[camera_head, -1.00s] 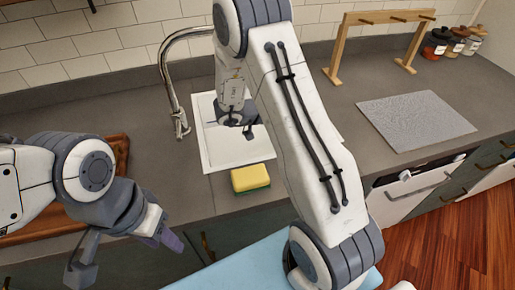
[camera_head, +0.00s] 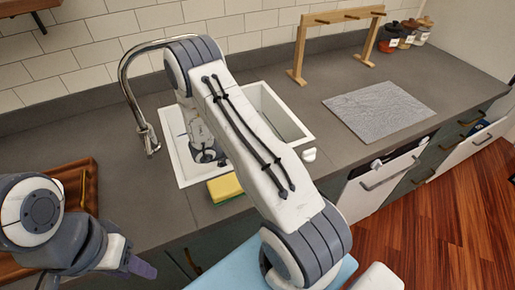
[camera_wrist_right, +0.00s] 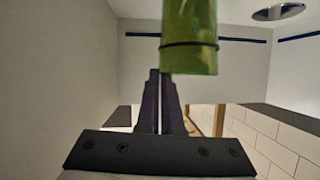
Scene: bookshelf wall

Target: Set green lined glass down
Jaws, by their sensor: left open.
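The green lined glass (camera_wrist_right: 190,35), green with a dark band, shows in the right wrist view, which appears upside down. My right gripper (camera_wrist_right: 160,95) has its dark fingers close together at the glass's near end, along one side of its wall; they appear shut on its rim. In the head view my right arm reaches down into the white sink (camera_head: 277,112); its gripper is mostly hidden and the glass cannot be made out. My left gripper (camera_head: 140,266) is open and empty at the lower left, in front of the counter.
A yellow and green sponge (camera_head: 224,188) lies at the sink's front edge. The faucet (camera_head: 135,100) stands at its left. A wooden tray (camera_head: 82,188) is at the left. A grey mat (camera_head: 378,110), wooden rack (camera_head: 340,20) and several jars (camera_head: 407,33) are at the right. The drain (camera_wrist_right: 280,11) shows.

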